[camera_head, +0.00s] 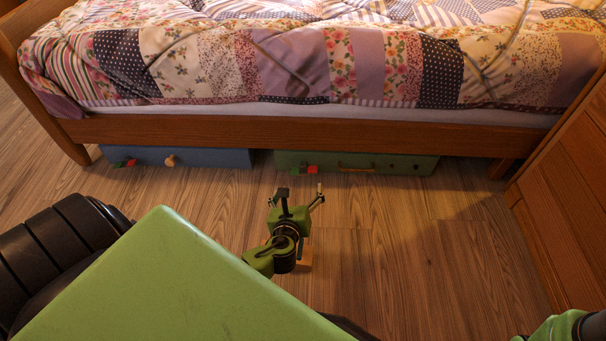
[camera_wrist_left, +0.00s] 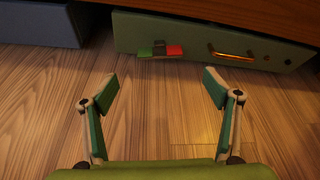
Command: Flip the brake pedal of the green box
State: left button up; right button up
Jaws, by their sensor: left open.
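The green box (camera_head: 400,164) lies on the floor under the bed, its front face showing. It also shows at the top of the left wrist view (camera_wrist_left: 200,46). Its brake pedal (camera_head: 303,170), with a green and a red part, sits low on the left of the front face. The pedal is also in the left wrist view (camera_wrist_left: 160,50). A gold handle (camera_wrist_left: 231,56) is right of it. My left gripper (camera_head: 300,191) is open and empty over the floor, in front of the pedal and apart from it. My right gripper is not visible; only part of that arm shows at lower right.
A blue box (camera_head: 215,158) with its own red and green pedal (camera_head: 125,163) lies under the bed to the left. The wooden bed rail (camera_head: 300,133) runs above both boxes. A wooden cabinet (camera_head: 565,190) stands at right. The floor between is clear.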

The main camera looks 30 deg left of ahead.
aim_at(304, 173)
pick_arm(q)
jog(key=b+x, duration=0.5)
jog(key=x, duration=0.4)
jog(key=shift+w+a+f+b, duration=0.1)
jog(key=shift+w+f+b, duration=0.2)
jog(key=shift+w+a, duration=0.25)
jog(key=shift+w, duration=0.2)
jog(key=c, duration=1.1)
